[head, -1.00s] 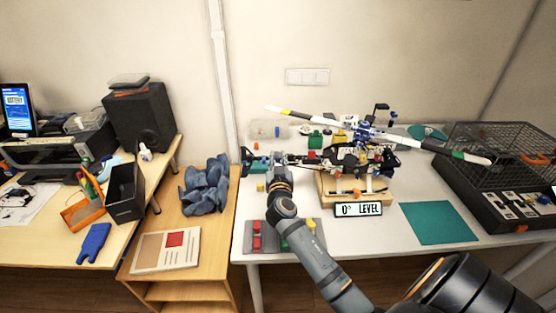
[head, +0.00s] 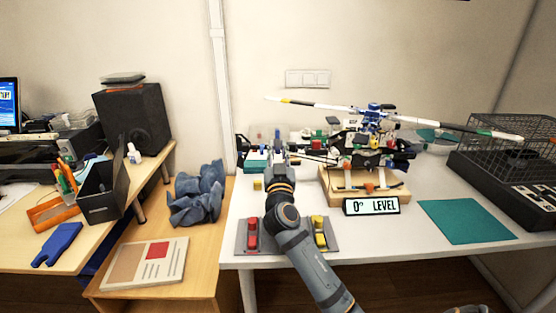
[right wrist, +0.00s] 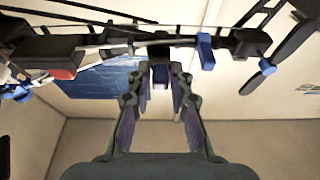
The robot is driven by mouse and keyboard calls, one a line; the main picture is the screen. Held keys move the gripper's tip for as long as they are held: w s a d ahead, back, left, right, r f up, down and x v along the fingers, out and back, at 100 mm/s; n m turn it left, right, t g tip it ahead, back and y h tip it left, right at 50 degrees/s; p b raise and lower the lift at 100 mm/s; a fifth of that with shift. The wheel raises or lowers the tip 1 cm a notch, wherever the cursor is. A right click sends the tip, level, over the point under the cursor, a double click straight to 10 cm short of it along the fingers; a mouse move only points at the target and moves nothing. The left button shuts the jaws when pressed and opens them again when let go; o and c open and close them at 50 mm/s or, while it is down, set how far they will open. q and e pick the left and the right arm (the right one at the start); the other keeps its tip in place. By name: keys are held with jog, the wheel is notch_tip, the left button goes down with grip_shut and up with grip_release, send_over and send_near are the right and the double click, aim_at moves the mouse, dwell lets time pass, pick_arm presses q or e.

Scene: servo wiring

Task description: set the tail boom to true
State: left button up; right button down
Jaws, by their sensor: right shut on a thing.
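The model helicopter (head: 372,125) stands on a wooden stand (head: 392,196) with a sign (head: 371,206) reading "0° LEVEL". Its thin dark tail boom (head: 312,157) runs left from the body, and its long white main rotor (head: 325,105) lies above. My right gripper (head: 279,150) is at the boom's left part, shut on it. In the right wrist view the boom (right wrist: 110,46) crosses just beyond the fingertips (right wrist: 160,78), with a small blue part between them and the dark tail rotor (right wrist: 262,78) to the right. The exact grip is partly hidden. My left gripper is out of view.
A teal mat (head: 464,221) and a black wire cage (head: 510,140) are at the right.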

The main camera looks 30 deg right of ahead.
dwell(0.3)
jog(key=c, duration=1.3)
grip_release()
notch_tip(320, 180, up, 10)
jog(key=shift+f, duration=0.1)
